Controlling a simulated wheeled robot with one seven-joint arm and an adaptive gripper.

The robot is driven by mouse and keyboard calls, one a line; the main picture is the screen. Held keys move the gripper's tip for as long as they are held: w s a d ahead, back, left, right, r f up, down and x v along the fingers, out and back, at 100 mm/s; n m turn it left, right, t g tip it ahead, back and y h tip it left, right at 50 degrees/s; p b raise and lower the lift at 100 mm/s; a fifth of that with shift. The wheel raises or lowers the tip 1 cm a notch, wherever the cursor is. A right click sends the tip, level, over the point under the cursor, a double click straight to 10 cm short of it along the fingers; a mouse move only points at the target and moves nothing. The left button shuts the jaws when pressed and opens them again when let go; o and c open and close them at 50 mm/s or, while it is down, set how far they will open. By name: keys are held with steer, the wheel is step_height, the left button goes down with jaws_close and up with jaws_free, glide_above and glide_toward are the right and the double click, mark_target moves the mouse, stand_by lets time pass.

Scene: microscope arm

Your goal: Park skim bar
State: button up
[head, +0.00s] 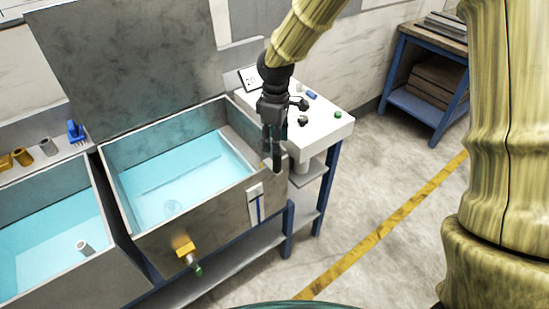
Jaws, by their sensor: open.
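A thin, pale bar-like strip (180,173) lies slantwise across the blue liquid in the nearer right tank (200,222); I cannot tell for sure that it is the skim bar. My gripper (272,148) points down at the tank's right end, over or beside its rim. Its jaws are open. A dark upright piece (277,160) shows just below the fingers; I cannot tell if it is a finger or a separate part. The gripper hides part of the tank's right corner.
A second tank (110,275) stands at left. The raised lid (125,70) is behind the tanks. A white side table (322,125) holds small items and a display (250,79). A brass valve (184,250) juts from the tank front.

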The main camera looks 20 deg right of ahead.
mark_target(277, 162)
steer(key=f, duration=0.2)
steer(key=f+p, duration=0.1)
steer(key=f, duration=0.2)
steer(key=f+p, duration=0.1)
steer(key=f, duration=0.1)
steer(key=shift+s+d+f, duration=0.15)
steer(key=shift+s+d, duration=0.05)
steer(key=shift+d, duration=0.1)
steer(key=shift+w+f, duration=0.2)
steer(key=shift+f, duration=0.8)
steer(key=shift+s, duration=0.1)
steer(key=shift+f, duration=0.1)
jaws_close()
